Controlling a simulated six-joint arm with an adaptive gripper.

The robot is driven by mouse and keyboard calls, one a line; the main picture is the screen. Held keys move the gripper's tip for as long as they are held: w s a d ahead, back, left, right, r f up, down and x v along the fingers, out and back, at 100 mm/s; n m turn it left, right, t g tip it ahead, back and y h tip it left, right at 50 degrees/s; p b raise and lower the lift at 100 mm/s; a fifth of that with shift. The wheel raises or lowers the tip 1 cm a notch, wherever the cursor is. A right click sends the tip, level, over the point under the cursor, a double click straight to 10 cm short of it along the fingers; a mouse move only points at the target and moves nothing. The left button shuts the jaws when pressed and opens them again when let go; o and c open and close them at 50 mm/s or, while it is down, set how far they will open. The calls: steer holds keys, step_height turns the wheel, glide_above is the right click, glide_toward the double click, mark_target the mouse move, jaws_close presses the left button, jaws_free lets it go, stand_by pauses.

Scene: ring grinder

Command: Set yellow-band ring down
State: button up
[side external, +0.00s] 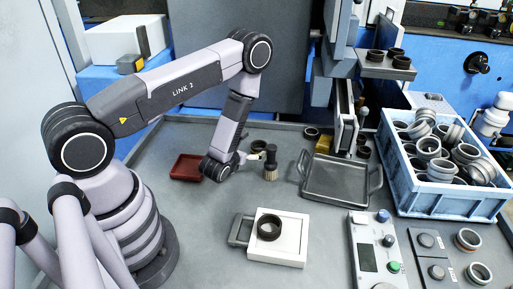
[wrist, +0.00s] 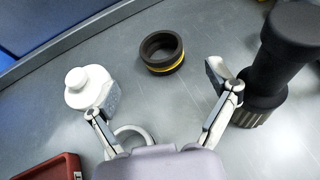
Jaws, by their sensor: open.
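The yellow-band ring (wrist: 162,52), dark with a yellow stripe around its side, lies flat on the grey table in the wrist view. My gripper (wrist: 163,90) is open, with its fingers spread wide and nothing between the tips. The ring lies beyond the fingertips, apart from both. In the side view my gripper (side external: 244,158) is low over the table near the back, left of a brush. A dark ring (side external: 258,146) just behind it there is probably the same ring; its yellow band cannot be made out.
A black brush (wrist: 275,65) stands close to my right finger. A white knobbed object (wrist: 88,88) is beside the left finger. A red tray (side external: 187,167), a grey handled tray (side external: 340,178), a white block with a dark ring (side external: 269,229) and a blue crate (side external: 440,200) stand around.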

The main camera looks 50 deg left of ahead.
steer(key=v, duration=0.3)
steer(key=shift+s+d+r, duration=0.1)
steer(key=shift+s, duration=0.15)
steer(key=s+a+r+n+g+y, duration=0.15)
steer(key=a+r+n+y, duration=0.3)
steer(key=r, duration=0.55)
steer(key=a+r+n+g+y, duration=0.3)
steer(key=a+r+n+y, duration=0.15)
steer(key=r, duration=0.55)
steer(key=s+a+r+n+g+y, duration=0.1)
steer(key=s+r+n+g, duration=0.6)
steer(key=s+r+n, duration=0.1)
steer(key=s+d+r+n+g+h, duration=0.35)
steer(key=s+n+h, duration=0.25)
steer(key=s+n, duration=0.25)
steer(key=s+d+r+n+t+h, duration=0.2)
steer(key=d+t+h, duration=0.2)
steer(key=d, duration=0.4)
steer(key=s+d+r+n+t+h, duration=0.2)
steer(key=d+n+t+h, duration=0.1)
steer(key=d+h, duration=0.3)
steer(key=shift+d+r+t, duration=0.2)
steer(key=shift+d+t, duration=0.65)
steer(key=shift+t, duration=0.05)
